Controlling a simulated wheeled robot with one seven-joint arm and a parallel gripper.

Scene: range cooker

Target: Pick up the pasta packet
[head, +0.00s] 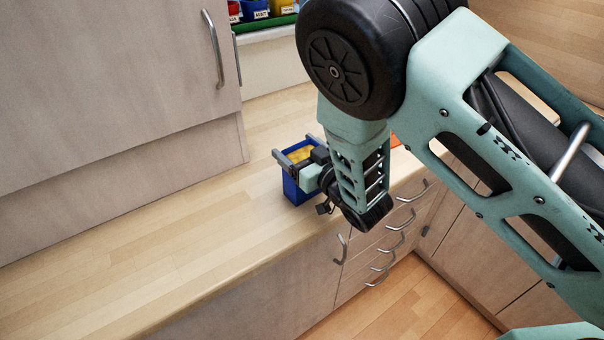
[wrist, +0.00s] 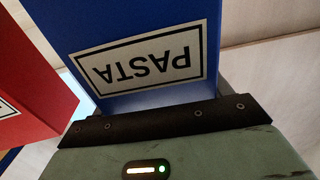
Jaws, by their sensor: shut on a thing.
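The pasta packet (head: 296,192) is a blue box with yellow at its top, upright at the counter near its front edge in the head view. In the wrist view the packet (wrist: 130,25) fills the upper middle, its white PASTA label upside down. My gripper (head: 294,152) is shut on the packet near its top, with a grey finger on either side. The wrist view shows a dark gripper edge (wrist: 170,121) close against the label side. My wrist hides the packet's right part. I cannot tell whether its base touches the counter.
A red box (wrist: 30,80) with a white label stands left of the packet in the wrist view. A wooden counter (head: 150,250) is clear to the left. A cupboard (head: 110,80) hangs over its back. Drawers (head: 385,250) lie below. Labelled containers (head: 255,10) sit at the back.

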